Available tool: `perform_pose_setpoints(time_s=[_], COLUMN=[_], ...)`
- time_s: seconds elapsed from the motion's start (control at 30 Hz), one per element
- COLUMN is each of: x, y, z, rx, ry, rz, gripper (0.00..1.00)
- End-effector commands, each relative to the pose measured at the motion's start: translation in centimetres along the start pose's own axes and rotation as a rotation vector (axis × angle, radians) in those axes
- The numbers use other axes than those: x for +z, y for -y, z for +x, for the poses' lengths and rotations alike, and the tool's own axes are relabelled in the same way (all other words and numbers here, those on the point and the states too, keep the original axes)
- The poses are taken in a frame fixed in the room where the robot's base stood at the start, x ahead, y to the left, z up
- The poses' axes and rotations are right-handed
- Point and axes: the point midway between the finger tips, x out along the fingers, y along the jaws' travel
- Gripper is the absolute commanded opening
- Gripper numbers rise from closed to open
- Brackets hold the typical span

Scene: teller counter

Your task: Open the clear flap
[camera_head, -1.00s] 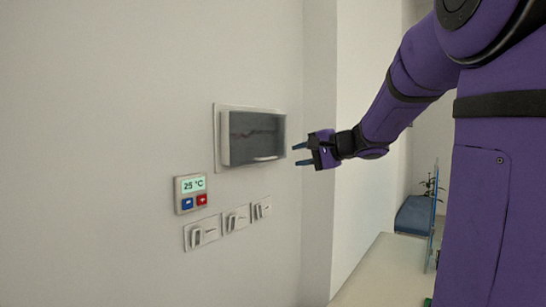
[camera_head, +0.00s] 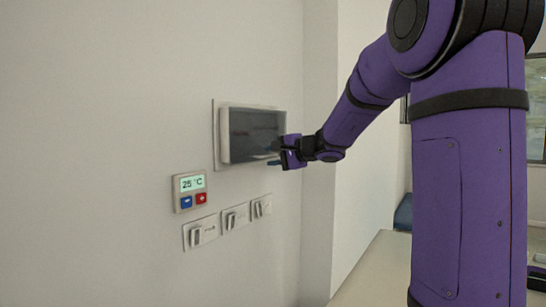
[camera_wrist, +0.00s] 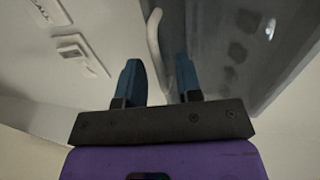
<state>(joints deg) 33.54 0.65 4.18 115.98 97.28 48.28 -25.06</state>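The clear flap (camera_head: 252,133) is a dark see-through panel on a pale box on the wall, and it looks shut. In the wrist view the flap (camera_wrist: 215,40) fills the upper right. Its curved white handle (camera_wrist: 154,38) runs along its edge. My gripper (camera_head: 276,161) is at the flap's lower right side. In the wrist view my gripper (camera_wrist: 158,72) has its two blue fingers apart, with the handle in line with the gap between them. I cannot tell whether a finger touches the handle. My gripper hides the flap's lower right corner in the head view.
A thermostat panel (camera_head: 190,192) reading 25 °C is on the wall below left of the box. Several key-type switches are in a row below the flap, one of them the left switch (camera_head: 201,232). A wall corner stands just right of the box. A pale counter (camera_head: 372,270) lies at lower right.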

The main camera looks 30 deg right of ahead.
Motion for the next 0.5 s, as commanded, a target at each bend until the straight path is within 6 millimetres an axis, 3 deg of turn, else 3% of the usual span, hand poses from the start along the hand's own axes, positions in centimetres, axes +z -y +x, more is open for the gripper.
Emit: perform_pose_setpoints(time_s=[0.3, 0.43, 0.5], x=[0.02, 0.01, 0.02], y=[0.02, 0.01, 0.01], z=[0.24, 0.23, 0.23], rx=[0.000, 0.000, 0.000], ry=[0.000, 0.000, 0.000], rz=[0.000, 0.000, 0.000], gripper=[0.33, 0.03, 0.00])
